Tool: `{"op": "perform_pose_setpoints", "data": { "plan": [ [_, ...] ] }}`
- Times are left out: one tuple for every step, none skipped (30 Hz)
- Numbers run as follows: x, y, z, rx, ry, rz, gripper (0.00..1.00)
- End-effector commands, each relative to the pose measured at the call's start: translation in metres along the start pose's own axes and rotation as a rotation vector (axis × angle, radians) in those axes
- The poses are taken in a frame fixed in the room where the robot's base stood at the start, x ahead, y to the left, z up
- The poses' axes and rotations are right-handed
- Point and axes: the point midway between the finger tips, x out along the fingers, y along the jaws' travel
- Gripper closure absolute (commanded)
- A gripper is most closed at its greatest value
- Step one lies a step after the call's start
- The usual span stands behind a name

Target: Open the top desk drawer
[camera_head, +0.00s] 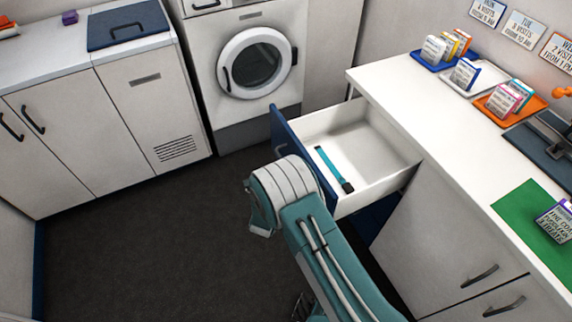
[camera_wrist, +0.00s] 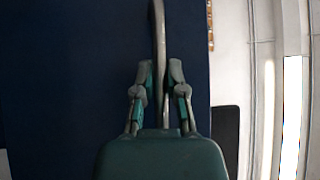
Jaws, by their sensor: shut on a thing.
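The top desk drawer (camera_head: 366,146) is pulled out from under the white desk top, its white inside showing. Its dark blue front (camera_head: 290,140) faces left, and also fills the left of the wrist view (camera_wrist: 60,80). A grey bar handle (camera_wrist: 158,35) runs up from between my gripper's fingers (camera_wrist: 159,85) in the wrist view. My gripper is shut on this handle. In the head view my arm's wrist hides the fingers, and only part of the handle (camera_head: 280,150) shows beside it.
A teal and black tool (camera_head: 334,170) lies in the drawer. The white desk top (camera_head: 430,115) holds trays of cards and a green mat (camera_head: 540,225). A washing machine (camera_head: 250,65) stands behind and white cabinets (camera_head: 100,115) at left. The dark floor (camera_head: 150,250) between is clear.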

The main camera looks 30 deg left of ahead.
Motion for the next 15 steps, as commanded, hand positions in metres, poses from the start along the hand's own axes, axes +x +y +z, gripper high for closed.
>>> {"op": "perform_pose_setpoints", "data": {
  "plan": [
    [-0.0029, 0.0072, -0.0021, -0.010, -0.002, 0.017, 1.00],
    [-0.0029, 0.0072, -0.0021, -0.010, -0.002, 0.017, 0.75],
    [-0.0029, 0.0072, -0.0022, -0.010, -0.002, 0.016, 0.57],
    [-0.0028, 0.0070, -0.0022, -0.010, -0.002, 0.016, 0.49],
    [-0.0026, 0.0065, -0.0021, -0.009, -0.001, 0.015, 0.49],
    [-0.0022, 0.0058, -0.0020, -0.008, -0.001, 0.013, 0.49],
    [-0.0020, 0.0052, -0.0019, -0.007, -0.001, 0.012, 0.49],
    [-0.0018, 0.0047, -0.0018, -0.006, -0.001, 0.011, 0.49],
    [-0.0015, 0.0041, -0.0018, -0.005, -0.001, 0.010, 0.49],
    [-0.0014, 0.0037, -0.0018, -0.004, -0.001, 0.009, 0.49],
    [-0.0012, 0.0034, -0.0018, -0.004, -0.001, 0.008, 0.49],
    [-0.0011, 0.0030, -0.0017, -0.003, -0.001, 0.008, 0.49],
    [-0.0011, 0.0027, -0.0017, -0.003, -0.001, 0.007, 0.49],
    [-0.0015, 0.0025, -0.0016, -0.003, -0.001, 0.007, 0.49],
    [-0.0029, 0.0023, -0.0013, -0.002, -0.001, 0.007, 0.49]
  ]
}}
